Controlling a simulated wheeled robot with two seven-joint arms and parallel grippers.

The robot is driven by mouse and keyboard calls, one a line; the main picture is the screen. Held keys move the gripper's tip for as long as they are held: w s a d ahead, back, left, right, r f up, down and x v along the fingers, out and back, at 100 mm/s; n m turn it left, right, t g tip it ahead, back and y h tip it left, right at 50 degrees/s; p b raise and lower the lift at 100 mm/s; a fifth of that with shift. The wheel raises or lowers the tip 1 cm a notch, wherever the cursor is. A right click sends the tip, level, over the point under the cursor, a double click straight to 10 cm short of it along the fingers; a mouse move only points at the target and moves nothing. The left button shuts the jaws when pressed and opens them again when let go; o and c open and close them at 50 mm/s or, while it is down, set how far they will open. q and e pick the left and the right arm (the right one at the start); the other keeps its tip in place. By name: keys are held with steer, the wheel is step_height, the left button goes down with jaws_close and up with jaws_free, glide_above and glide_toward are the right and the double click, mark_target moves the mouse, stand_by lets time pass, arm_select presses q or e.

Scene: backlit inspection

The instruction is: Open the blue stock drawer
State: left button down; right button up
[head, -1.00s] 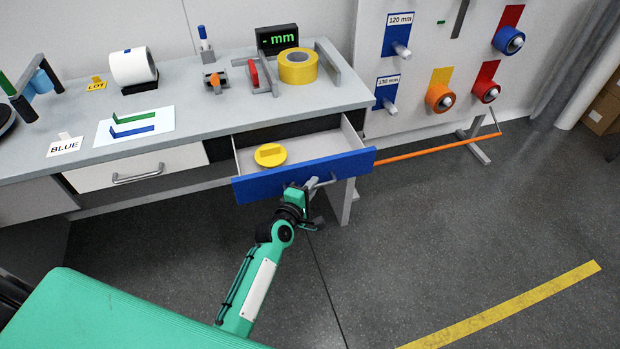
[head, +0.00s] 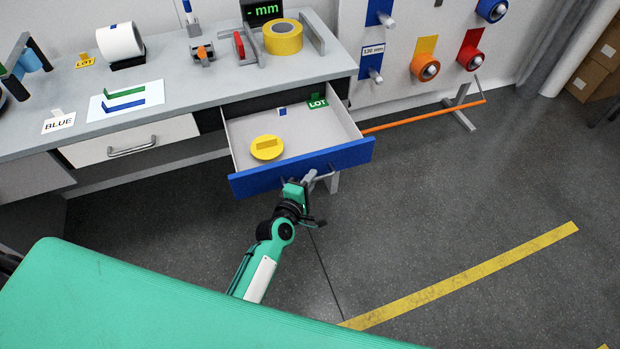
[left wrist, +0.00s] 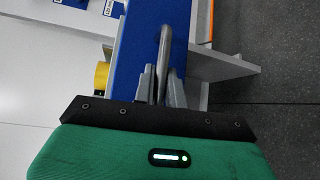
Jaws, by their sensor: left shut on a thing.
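The blue-fronted drawer (head: 256,180) is pulled well out from the bench in the head view. Inside it lie a yellow round object (head: 267,148), a green LOT tag (head: 318,102) and a small blue-and-white piece (head: 282,112). My left gripper (head: 310,181) is at the drawer front, shut on its grey bar handle. In the left wrist view the gripper fingers (left wrist: 161,86) close around the handle (left wrist: 166,45) on the blue front (left wrist: 136,50). My right gripper is not in view.
A white-fronted drawer (head: 90,151) is shut to the left, below a BLUE label (head: 58,124). Tape rolls and tools stand on the bench top (head: 200,95). An orange bar (head: 420,119) runs low at the right. The floor right of the drawer is clear.

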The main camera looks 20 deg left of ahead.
arm_select(q)
steer(key=c, duration=1.5)
jaws_free()
steer(key=shift+o, duration=0.2)
steer(key=v, duration=1.3)
steer(key=shift+s, duration=0.4)
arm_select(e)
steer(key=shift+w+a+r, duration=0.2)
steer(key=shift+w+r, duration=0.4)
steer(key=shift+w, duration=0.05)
arm_select(q)
steer(key=shift+a, duration=0.1)
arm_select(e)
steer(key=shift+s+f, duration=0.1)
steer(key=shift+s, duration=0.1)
